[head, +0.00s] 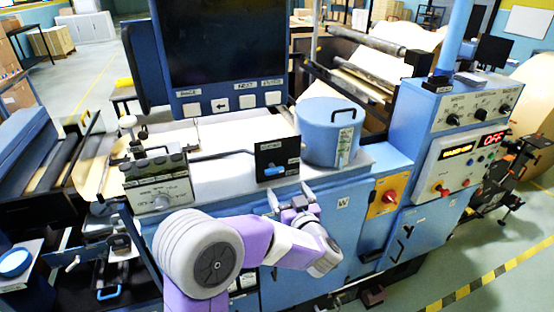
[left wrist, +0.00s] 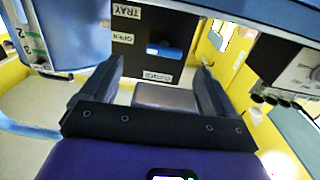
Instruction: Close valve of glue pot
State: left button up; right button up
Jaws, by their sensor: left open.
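The glue pot (head: 326,132) is a blue cylinder with a black lid handle, standing on the machine's top. Left of it is a black panel (head: 272,155) with a blue lever (head: 273,171), lying about horizontal. In the left wrist view the panel (left wrist: 125,50) carries labels reading TRAY, OPEN and CLOSED, and the blue lever (left wrist: 166,51) shows near the OPEN label. My left gripper (head: 293,198) is open and empty, below and in front of the panel. In the wrist view its fingers (left wrist: 163,75) stand apart with the lever beyond them, not touching it.
A dark screen (head: 215,45) rises behind the panel. A knob block (head: 157,178) stands to the left. A yellow switch plate (head: 385,196) and a control console (head: 463,145) with an OFF display are to the right. Striped floor tape (head: 480,285) runs at lower right.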

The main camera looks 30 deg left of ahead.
aim_at(274, 173)
pick_arm(q)
jog(key=shift+n+y, duration=0.3)
jog(key=shift+s+r+p+x, duration=0.1)
jog(key=shift+r+p+x, duration=0.1)
jog(key=shift+x, duration=1.05)
jog(key=shift+s+r+p+x, duration=0.1)
jog(key=shift+r+p+x, duration=0.05)
jog(key=shift+x, duration=1.15)
jog(key=shift+s+r+p+x, duration=0.1)
jog(key=shift+r+p+x, duration=0.1)
jog(key=shift+x, duration=1.05)
jog(key=shift+a, duration=0.2)
jog(key=c, duration=1.1)
jog(key=shift+o, duration=0.2)
jog(key=shift+f+n+b, duration=0.15)
jog(key=shift+n+b, duration=0.75)
jog(key=shift+b, duration=0.35)
jog(key=n+b, duration=1.2)
jog(key=shift+s+a+f+b, duration=0.15)
jog(key=shift+f+b, duration=0.1)
jog(key=shift+b, duration=0.1)
jog(key=shift+n+b, duration=1.55)
jog(key=shift+n, duration=0.55)
jog(key=o, duration=1.1)
jog(key=shift+r, duration=0.1)
jog(key=shift+c, duration=0.2)
